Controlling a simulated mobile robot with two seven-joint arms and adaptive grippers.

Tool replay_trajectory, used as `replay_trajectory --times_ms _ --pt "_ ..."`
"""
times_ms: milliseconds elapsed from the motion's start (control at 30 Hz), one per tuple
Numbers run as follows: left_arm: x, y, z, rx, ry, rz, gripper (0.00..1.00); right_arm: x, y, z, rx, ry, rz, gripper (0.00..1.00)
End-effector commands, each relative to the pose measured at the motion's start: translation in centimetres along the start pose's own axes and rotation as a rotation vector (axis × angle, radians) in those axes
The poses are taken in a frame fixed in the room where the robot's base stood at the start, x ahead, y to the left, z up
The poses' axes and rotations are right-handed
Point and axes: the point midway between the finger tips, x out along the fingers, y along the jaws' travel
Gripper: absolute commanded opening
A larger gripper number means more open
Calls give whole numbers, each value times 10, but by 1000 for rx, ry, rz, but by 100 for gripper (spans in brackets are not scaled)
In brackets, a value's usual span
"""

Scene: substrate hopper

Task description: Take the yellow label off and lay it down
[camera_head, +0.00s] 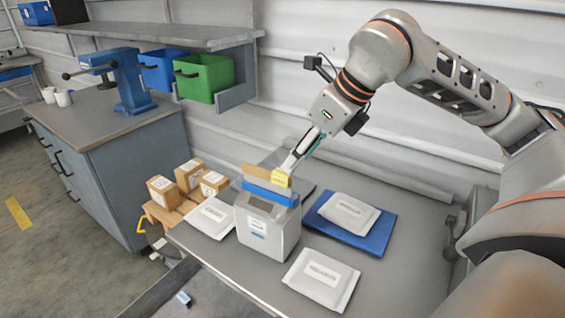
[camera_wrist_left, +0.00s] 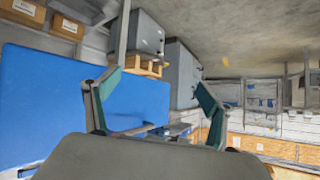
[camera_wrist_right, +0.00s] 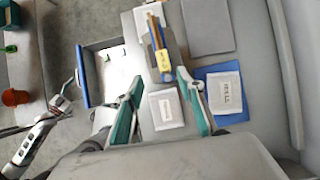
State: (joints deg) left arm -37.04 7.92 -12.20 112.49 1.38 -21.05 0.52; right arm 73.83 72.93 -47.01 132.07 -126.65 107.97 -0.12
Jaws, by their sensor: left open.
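The yellow label (camera_head: 281,177) is at the right end of the upright brown board and blue strip on top of the grey hopper (camera_head: 268,228). My right gripper (camera_head: 294,160) points down just above the label. In the right wrist view the fingers (camera_wrist_right: 160,76) stand apart, partly open, with the label (camera_wrist_right: 163,61) beyond the gap between their tips. No grip on it shows. My left gripper (camera_wrist_left: 158,78) is open and empty in the left wrist view, beside a large blue surface (camera_wrist_left: 60,95). I cannot make it out clearly in the head view.
White pouches lie on the grey table: one left of the hopper (camera_head: 211,217), one in front (camera_head: 321,279), one on a blue mat (camera_head: 380,231) at right. Cardboard boxes (camera_head: 189,176) stand left. A blue-rimmed bin (camera_wrist_right: 82,75) shows in the right wrist view.

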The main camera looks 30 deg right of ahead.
Motion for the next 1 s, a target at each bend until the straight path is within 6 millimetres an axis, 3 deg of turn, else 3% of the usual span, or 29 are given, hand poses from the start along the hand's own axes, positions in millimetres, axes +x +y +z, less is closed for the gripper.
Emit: replay_trajectory --times_ms 167,467,800,1000 --pt "0 0 1 0 -1 0 83 2 -1 0 1 1 -4 38" --pt "-2 0 6 2 -11 2 83 31 -2 0 2 2 -4 38" --pt "-5 -1 -1 2 -7 1 83 74 -3 3 2 1 -3 38" --pt "-4 -1 -3 3 -3 0 83 78 -3 3 2 1 -4 38"
